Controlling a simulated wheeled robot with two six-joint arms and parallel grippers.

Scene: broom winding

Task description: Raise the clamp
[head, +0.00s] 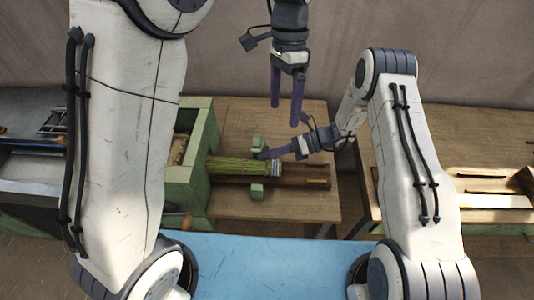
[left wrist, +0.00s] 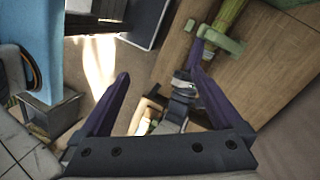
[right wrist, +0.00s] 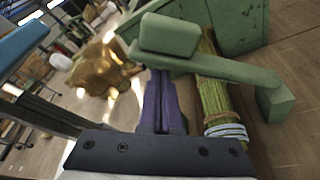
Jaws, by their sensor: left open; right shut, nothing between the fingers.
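The clamp is a green bar (right wrist: 225,70) with a block at each end. In the right wrist view it crosses over the bundle of green broom bristles (right wrist: 213,100). In the head view its far block (head: 258,142) and near block (head: 257,191) show on either side of the broom (head: 240,166). My right gripper (head: 262,155) is shut and empty, its tips close by the clamp bar. In the right wrist view its fingers (right wrist: 160,75) reach to the bar beside one block; I cannot tell whether they touch. My left gripper (head: 285,115) is open and empty, above the table.
The broom lies on a wooden table (head: 235,115), its bristles bound with pale wire (right wrist: 226,131) near the handle. A green machine housing (head: 200,150) stands to the left. A second table (head: 490,130) stands to the right. A blue surface (head: 270,265) lies in front.

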